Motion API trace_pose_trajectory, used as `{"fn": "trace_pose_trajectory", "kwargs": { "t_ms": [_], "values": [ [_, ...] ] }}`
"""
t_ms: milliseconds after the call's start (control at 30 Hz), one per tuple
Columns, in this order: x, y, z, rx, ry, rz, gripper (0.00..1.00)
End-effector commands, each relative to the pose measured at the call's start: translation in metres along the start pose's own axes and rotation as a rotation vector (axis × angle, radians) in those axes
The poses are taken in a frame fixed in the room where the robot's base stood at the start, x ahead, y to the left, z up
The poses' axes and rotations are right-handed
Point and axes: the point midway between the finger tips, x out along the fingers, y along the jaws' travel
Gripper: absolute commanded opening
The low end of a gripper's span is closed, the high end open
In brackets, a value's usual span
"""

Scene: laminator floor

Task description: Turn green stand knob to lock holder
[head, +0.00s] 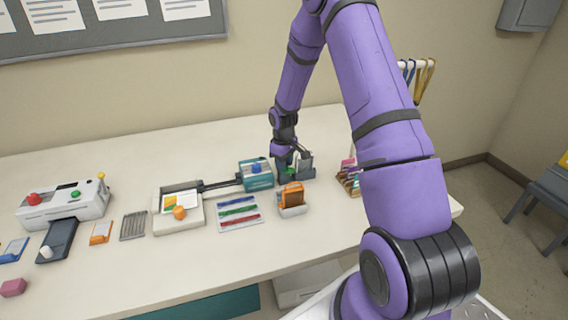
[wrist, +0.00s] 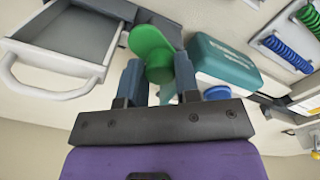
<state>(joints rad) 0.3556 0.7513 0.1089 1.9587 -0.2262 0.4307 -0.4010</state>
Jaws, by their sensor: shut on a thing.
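The green stand knob (wrist: 148,42) shows between the two blue-grey fingertips of my gripper (wrist: 159,72) in the wrist view. My gripper is shut on it. In the head view my gripper (head: 287,160) reaches down to the grey stand (head: 306,165) on the table, and only a small bit of the green knob (head: 291,170) shows beside the fingers. I cannot tell whether the holder is locked.
A teal box (head: 257,180) with a blue knob stands just left of the stand. An orange item in a small white holder (head: 292,210) stands in front of it. A tray of coloured coils (head: 239,213) and a laminator (head: 62,202) lie further left.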

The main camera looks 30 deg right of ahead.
Motion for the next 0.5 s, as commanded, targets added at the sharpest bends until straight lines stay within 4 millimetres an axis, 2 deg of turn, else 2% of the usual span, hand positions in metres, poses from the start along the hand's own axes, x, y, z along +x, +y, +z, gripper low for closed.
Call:
{"fn": "trace_pose_trajectory", "kwargs": {
  "t_ms": [500],
  "values": [
    [-0.0005,0.0016,-0.0003,-0.393,0.011,0.001,0.06]
  ]
}}
